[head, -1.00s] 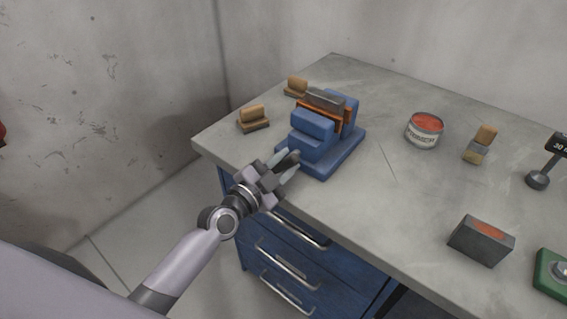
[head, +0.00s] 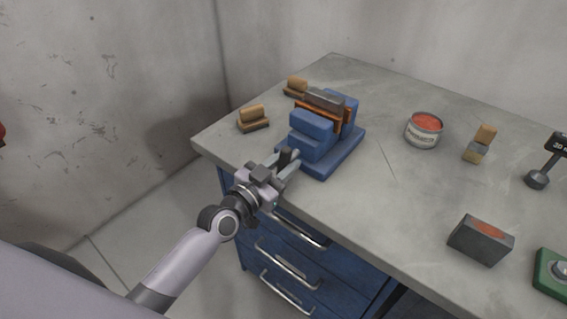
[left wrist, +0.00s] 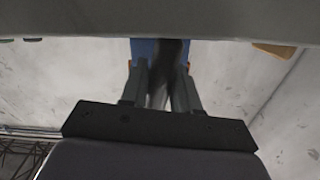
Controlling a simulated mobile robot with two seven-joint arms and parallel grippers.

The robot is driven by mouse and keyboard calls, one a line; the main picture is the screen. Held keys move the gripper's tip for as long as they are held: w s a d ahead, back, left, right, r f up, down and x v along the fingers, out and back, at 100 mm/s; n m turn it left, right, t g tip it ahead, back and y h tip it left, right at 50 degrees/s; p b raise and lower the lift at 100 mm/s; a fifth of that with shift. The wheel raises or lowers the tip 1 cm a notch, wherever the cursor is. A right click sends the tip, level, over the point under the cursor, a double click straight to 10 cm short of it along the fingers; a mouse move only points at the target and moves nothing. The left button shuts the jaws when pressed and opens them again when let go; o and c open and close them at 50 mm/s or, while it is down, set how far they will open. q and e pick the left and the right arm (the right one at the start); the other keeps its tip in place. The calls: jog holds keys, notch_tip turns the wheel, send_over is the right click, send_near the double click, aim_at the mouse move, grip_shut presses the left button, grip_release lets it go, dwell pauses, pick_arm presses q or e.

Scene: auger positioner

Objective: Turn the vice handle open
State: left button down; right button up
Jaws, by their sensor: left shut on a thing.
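The blue vice (head: 325,150) stands at the left end of the grey workbench, with a grey and orange piece (head: 325,101) between its jaws. Its dark handle (head: 287,157) sticks out at the front, towards my left gripper (head: 287,162). My left gripper is shut on the handle, with one finger on each side of it. In the left wrist view the dark handle (left wrist: 171,72) runs between the two grey fingers, with the blue of the vice (left wrist: 143,48) behind it. The handle's far part is hidden by the fingers. My right gripper is not in view.
Two wooden blocks (head: 253,117) (head: 296,86) lie left of and behind the vice. A tin (head: 425,130), a small brush-like block (head: 480,144), a dark box (head: 481,240), a dumbbell-like weight (head: 546,163) and a green object (head: 554,273) stand to the right. Blue drawers (head: 285,262) lie below the bench's front edge.

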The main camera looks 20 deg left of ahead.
pick_arm(q)
jog(key=n, duration=0.4)
jog(key=shift+n, duration=0.4)
jog(key=n, duration=0.5)
jog(key=shift+d, duration=0.1)
jog(key=n, duration=0.9)
jog(key=shift+n, duration=0.4)
jog(key=c, duration=0.9)
grip_release()
jog(key=shift+r, duration=0.1)
jog(key=shift+s, duration=0.15)
